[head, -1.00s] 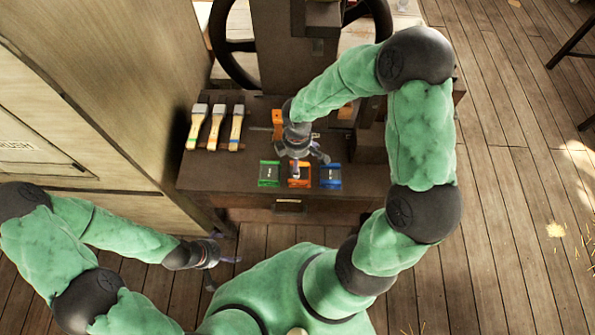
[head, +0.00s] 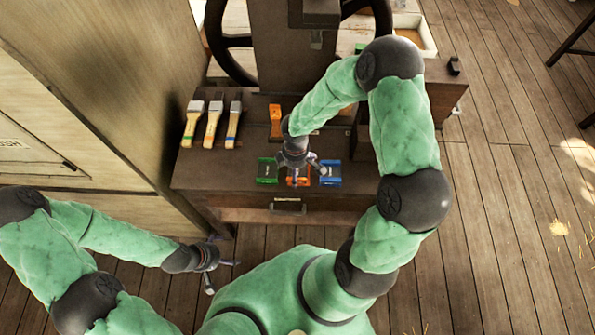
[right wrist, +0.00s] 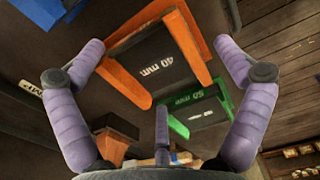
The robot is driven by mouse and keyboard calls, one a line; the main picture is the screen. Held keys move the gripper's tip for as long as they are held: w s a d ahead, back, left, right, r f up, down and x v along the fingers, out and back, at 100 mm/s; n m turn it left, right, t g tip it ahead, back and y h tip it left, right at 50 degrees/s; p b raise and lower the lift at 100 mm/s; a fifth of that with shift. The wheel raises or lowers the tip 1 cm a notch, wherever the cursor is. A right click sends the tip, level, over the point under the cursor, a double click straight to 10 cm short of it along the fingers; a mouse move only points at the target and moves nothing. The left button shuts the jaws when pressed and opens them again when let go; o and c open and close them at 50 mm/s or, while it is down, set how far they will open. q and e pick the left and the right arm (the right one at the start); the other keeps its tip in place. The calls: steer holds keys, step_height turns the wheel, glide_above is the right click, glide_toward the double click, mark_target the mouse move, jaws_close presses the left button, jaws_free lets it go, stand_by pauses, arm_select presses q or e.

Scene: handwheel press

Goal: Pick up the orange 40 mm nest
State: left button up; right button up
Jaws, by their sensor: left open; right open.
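The orange 40 mm nest (head: 302,182) lies on the brown bench between a green nest (head: 266,171) and a blue nest (head: 330,173). In the head view my right gripper (head: 299,176) hangs over it and hides much of it. In the right wrist view the orange nest (right wrist: 155,62), marked "40 mm", shows between the spread purple fingers of the right gripper (right wrist: 162,80). The fingers look apart from it, open and empty. The green nest (right wrist: 192,112) there reads "50 mm". My left gripper (head: 217,262) is open and empty, low at the left, away from the bench.
Several brushes (head: 213,124) lie on the bench at left. An orange piece (head: 275,120) stands behind the nests. The dark press column (head: 282,50) and handwheel (head: 228,50) rise at the back. A cabinet (head: 90,90) borders the left. A drawer handle (head: 287,208) is on the front.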

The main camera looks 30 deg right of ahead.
steer(key=c, duration=1.4)
steer(key=shift+c, duration=0.5)
steer(key=shift+r, duration=0.15)
